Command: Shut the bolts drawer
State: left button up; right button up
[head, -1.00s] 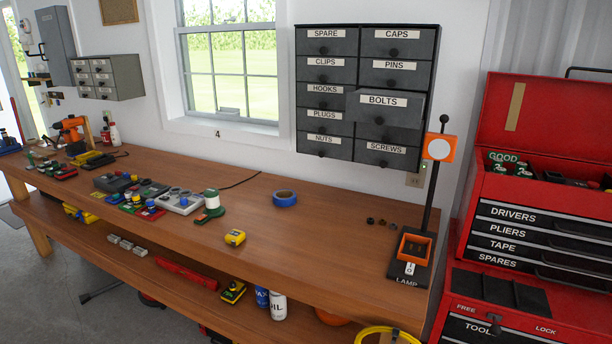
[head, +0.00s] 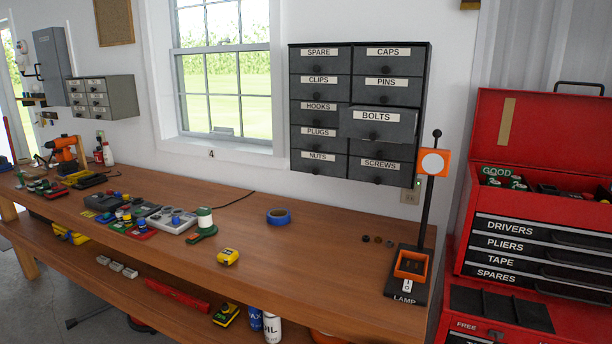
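The bolts drawer (head: 377,126) is in the right column of the dark grey wall cabinet (head: 346,47), between the PINS drawer (head: 385,91) and the SCREWS drawer (head: 381,171). It sticks out from the cabinet front, and its top edge shows. The other drawers of this cabinet look flush. The cabinet hangs on the white wall above the right end of the workbench. Neither of my grippers shows in the head view.
A wooden workbench (head: 310,272) runs below the cabinet. A lamp switch stand (head: 427,215) rises from its right end, close to the cabinet's lower right corner. A red tool chest (head: 535,205) stands at the right. Blue tape (head: 278,216) lies on the bench.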

aim_at(389, 126)
jog(key=i+l+u, duration=0.55)
jog(key=u, duration=0.25)
